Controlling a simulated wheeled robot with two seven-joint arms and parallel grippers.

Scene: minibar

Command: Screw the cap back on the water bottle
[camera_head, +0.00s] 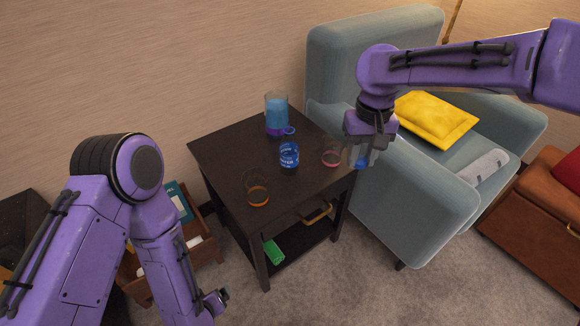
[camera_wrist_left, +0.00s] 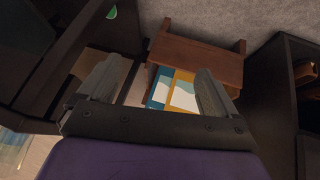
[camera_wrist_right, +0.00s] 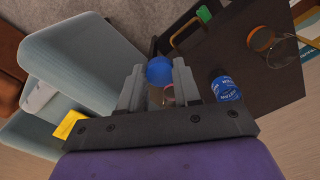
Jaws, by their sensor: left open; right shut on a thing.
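The water bottle (camera_head: 289,157) with a blue label stands upright on the dark side table (camera_head: 228,158), near its middle. It also shows in the right wrist view (camera_wrist_right: 226,88), to the right of the fingers. My right gripper (camera_head: 362,153) is shut on the blue cap (camera_head: 361,162), above the table's right edge and apart from the bottle. The round cap (camera_wrist_right: 159,70) shows between the fingertips in the right wrist view. My left gripper (camera_wrist_left: 155,88) is open and empty, low in front of the table's left side. The bottle's top is too small to make out.
A glass with orange liquid (camera_head: 257,193), a glass with pink liquid (camera_head: 332,153) and a blue pitcher (camera_head: 277,112) surround the bottle. A grey-blue armchair (camera_head: 420,215) stands close on the right. A wooden rack with books (camera_wrist_left: 195,60) is below my left gripper.

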